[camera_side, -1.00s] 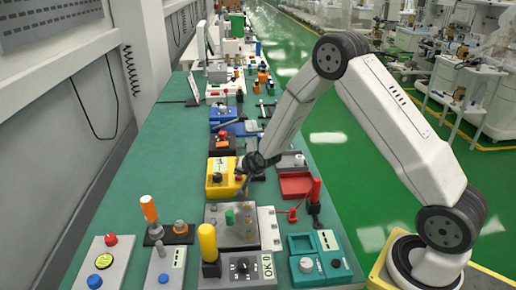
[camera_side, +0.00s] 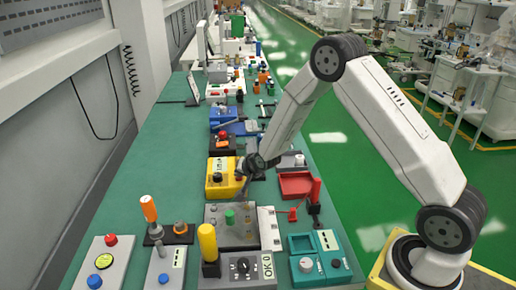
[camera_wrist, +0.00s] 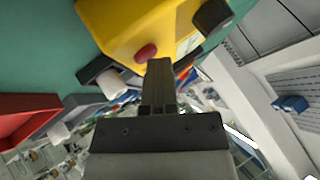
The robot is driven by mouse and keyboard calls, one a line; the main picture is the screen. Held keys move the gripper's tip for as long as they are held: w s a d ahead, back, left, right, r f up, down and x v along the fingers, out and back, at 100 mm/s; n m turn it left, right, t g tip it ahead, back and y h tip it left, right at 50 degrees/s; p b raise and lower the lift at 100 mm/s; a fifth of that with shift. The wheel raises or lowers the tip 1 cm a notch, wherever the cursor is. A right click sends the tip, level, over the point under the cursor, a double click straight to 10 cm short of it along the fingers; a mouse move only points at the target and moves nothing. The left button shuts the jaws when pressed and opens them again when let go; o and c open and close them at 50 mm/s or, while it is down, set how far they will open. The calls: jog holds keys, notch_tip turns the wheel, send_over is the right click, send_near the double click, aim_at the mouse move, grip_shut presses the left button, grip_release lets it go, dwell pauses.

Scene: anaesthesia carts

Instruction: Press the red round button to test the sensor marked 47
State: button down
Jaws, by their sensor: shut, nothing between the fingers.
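My gripper (camera_side: 243,192) is shut and empty, at the right side of the yellow box. In the wrist view my fingertips (camera_wrist: 160,65) appear just beside the red button and overlap its lower edge; I cannot tell whether they touch it.
A grey panel with a green knob (camera_side: 230,216) stands in front of the yellow box, and a red tray (camera_side: 296,184) lies to the right. Another box (camera_side: 222,145) with a red button is behind. The bench's left strip (camera_side: 150,150) is clear.

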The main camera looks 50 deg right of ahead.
aim_at(240, 179)
jog(key=shift+r, duration=0.75)
jog(key=shift+r, duration=2.55)
jog(key=shift+s+a, duration=0.1)
jog(key=shift+s, duration=0.05)
jog(key=s+a+r+n+g, duration=0.1)
jog(key=s+a+n+g, duration=0.1)
jog(key=s, duration=0.6)
jog(key=s+a+r+n+g+y, duration=0.1)
jog(key=s+a+n+g, duration=0.1)
jog(key=s+n, duration=0.3)
jog(key=s+a+r+n+g, duration=0.1)
jog(key=s+a+n+g, duration=0.1)
jog(key=s, duration=1.1)
jog(key=shift+a+r+n, duration=0.3)
jog(key=shift+a+n, duration=0.6)
jog(key=shift+a, duration=0.2)
